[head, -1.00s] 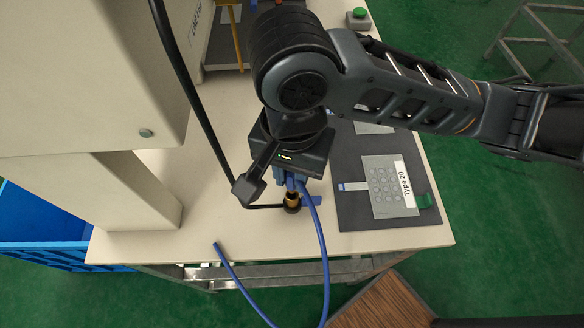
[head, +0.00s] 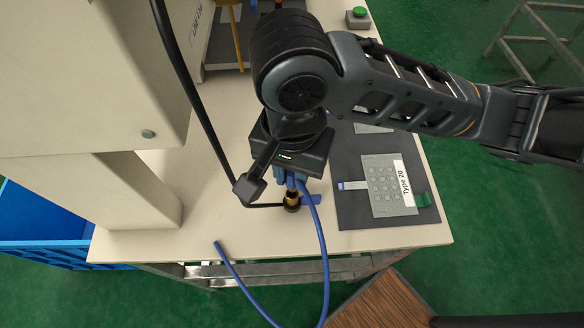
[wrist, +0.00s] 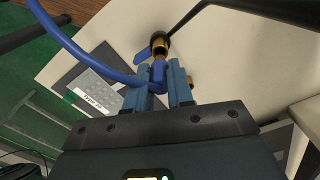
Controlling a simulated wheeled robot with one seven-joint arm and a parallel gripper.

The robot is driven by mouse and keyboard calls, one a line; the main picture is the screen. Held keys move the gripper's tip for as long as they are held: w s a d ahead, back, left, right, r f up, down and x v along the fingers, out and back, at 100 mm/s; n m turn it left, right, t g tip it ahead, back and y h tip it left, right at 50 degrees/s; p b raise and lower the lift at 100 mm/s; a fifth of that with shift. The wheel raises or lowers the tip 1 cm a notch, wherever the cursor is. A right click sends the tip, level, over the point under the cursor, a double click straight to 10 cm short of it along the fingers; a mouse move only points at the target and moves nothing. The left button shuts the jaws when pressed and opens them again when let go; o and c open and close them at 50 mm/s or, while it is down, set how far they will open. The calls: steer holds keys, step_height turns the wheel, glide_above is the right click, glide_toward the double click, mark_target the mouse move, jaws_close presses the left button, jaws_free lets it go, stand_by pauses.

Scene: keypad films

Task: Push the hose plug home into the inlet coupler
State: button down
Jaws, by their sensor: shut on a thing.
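My gripper (wrist: 160,86) is shut on the blue hose plug (wrist: 158,73), which sits between its two blue fingers. The blue hose (wrist: 82,55) curves away from the plug; in the head view it hangs over the table's front edge (head: 325,260). The brass inlet coupler (wrist: 159,49), with a black end and a blue lever (wrist: 142,54), is straight ahead of the plug. The coupler also shows below my gripper in the head view (head: 292,196). Plug and coupler look in line and meeting; I cannot tell how deep the plug sits.
A dark mat (head: 350,215) with a Type 20 keypad (head: 385,190) lies to the right. A black bent pipe (head: 190,75) runs down to the coupler. A beige machine housing (head: 90,80) stands at the left. Bare tabletop (head: 215,225) lies left of the coupler.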

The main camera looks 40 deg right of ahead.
mark_target(292, 184)
steer(key=shift+f+b, duration=1.1)
steer(key=shift+f, duration=0.6)
steer(key=c, duration=0.9)
jaws_free()
steer(key=shift+r, duration=0.1)
step_height(292, 184, up, 8)
steer(key=p, duration=0.2)
steer(key=shift+p, duration=0.35)
steer(key=shift+s+f, duration=0.1)
steer(key=shift+f, duration=0.1)
